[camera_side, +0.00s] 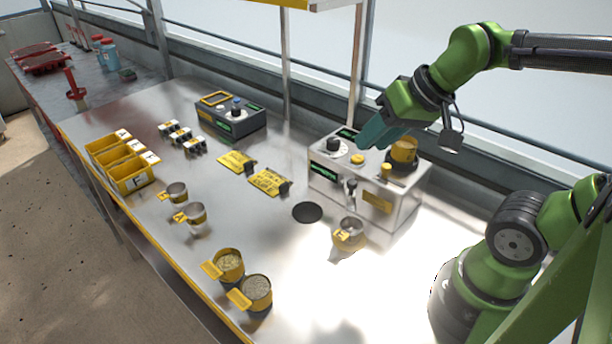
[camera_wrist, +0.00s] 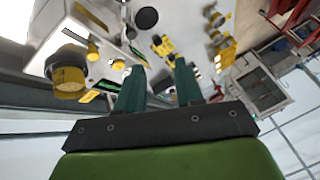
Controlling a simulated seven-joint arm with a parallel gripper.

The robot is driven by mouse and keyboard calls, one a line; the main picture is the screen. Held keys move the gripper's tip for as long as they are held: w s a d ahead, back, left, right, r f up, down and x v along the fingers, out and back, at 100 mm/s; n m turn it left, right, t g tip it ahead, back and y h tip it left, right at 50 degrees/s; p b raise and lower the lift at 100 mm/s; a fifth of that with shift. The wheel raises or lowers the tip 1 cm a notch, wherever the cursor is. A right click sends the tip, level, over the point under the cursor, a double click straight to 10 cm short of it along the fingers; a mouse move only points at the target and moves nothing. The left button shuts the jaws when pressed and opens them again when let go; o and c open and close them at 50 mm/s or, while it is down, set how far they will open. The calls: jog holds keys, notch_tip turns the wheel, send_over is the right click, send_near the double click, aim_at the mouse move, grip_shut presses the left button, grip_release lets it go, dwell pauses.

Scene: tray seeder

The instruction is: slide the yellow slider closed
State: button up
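A white control box (camera_side: 350,190) stands at the back right of the steel bench. A small yellow knob (camera_side: 386,170) on its top right may be the yellow slider; its track and setting are too small to tell. It also shows in the wrist view, where the yellow knob (camera_wrist: 93,50) is left of my fingers. A round yellow button (camera_side: 357,158) sits to its left. My gripper (camera_side: 372,138) hangs above the box's back part, tilted downward. In the wrist view the two teal fingers of my gripper (camera_wrist: 160,65) are apart with nothing between them.
A yellow cup (camera_side: 404,150) stands on the box's right end, close to my gripper. A black dial (camera_side: 333,144) is on the left end. A metal cup (camera_side: 349,235) stands in front. Yellow bins (camera_side: 130,180) and a dark box (camera_side: 232,122) stand farther left.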

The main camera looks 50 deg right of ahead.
aim_at(387, 165)
jog(key=shift+o, duration=0.7)
jog(key=w+d+r+g+h, duration=0.1)
jog(key=w+d+r+g, duration=0.2)
jog(key=d, duration=0.4)
jog(key=shift+w+d+r+n+g, duration=0.15)
jog(key=shift+d+n+g, duration=0.15)
jog(key=shift+g, duration=0.3)
jog(key=f, duration=0.4)
jog(key=s+d+f+g, duration=0.1)
jog(key=f, duration=0.4)
jog(key=f+n+g, duration=0.1)
jog(key=f, duration=0.3)
jog(key=shift+s+d+f, duration=0.25)
jog(key=shift+f, duration=0.05)
grip_shut()
